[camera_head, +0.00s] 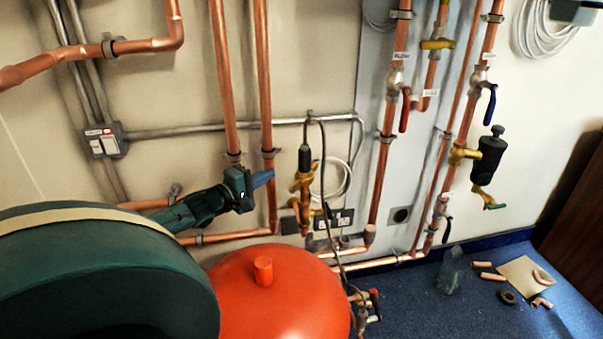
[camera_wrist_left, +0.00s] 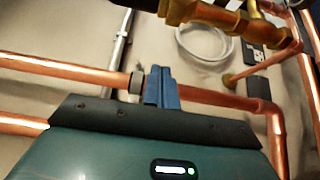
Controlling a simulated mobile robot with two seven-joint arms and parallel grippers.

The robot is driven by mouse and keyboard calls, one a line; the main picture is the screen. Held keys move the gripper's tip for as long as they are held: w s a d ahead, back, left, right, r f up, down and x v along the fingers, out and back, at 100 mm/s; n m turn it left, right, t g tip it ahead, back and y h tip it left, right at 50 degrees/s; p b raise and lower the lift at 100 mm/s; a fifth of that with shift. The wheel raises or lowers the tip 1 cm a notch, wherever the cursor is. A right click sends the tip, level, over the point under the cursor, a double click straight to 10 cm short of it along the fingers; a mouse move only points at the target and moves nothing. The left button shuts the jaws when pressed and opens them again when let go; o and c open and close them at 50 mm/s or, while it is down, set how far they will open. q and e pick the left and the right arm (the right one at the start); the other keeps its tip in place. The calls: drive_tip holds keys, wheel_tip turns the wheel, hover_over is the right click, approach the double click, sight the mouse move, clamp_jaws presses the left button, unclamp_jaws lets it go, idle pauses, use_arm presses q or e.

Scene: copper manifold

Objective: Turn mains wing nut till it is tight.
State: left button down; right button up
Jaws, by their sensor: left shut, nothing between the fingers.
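I cannot clearly make out a wing nut marked as mains in either view. Several valves sit on the copper pipes: one with a red lever (camera_head: 404,108), one with a blue lever (camera_head: 491,103), one with a yellow handle (camera_head: 437,44) and one with a dark lever (camera_head: 447,230). A brass fitting (camera_head: 302,188) with a black top hangs near the middle; brass parts (camera_wrist_left: 225,20) cross the top of the left wrist view. My left gripper (camera_head: 264,178) is shut and empty, left of this fitting. Its blue fingers (camera_wrist_left: 161,86) are pressed together. My right gripper is not in view.
A red vessel (camera_head: 285,300) stands below my left gripper. Vertical copper pipes (camera_head: 262,80) rise close behind it. A black cable (camera_head: 326,200) hangs beside the brass fitting. A black cylinder (camera_head: 488,155) is on the right pipe. Pipe scraps (camera_head: 492,277) lie on the blue floor.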

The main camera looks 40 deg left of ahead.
use_arm(q)
drive_tip(key=shift+w+d+b, duration=0.65)
drive_tip(key=shift+w+b, duration=0.35)
drive_tip(key=shift+w, duration=0.65)
drive_tip(key=shift+w+d+b, duration=0.6)
drive_tip(key=shift+w+b, duration=0.35)
drive_tip(key=shift+w, duration=0.7)
drive_tip(key=shift+w+d+b, duration=0.65)
drive_tip(key=shift+w+b, duration=0.35)
drive_tip(key=shift+w, duration=0.65)
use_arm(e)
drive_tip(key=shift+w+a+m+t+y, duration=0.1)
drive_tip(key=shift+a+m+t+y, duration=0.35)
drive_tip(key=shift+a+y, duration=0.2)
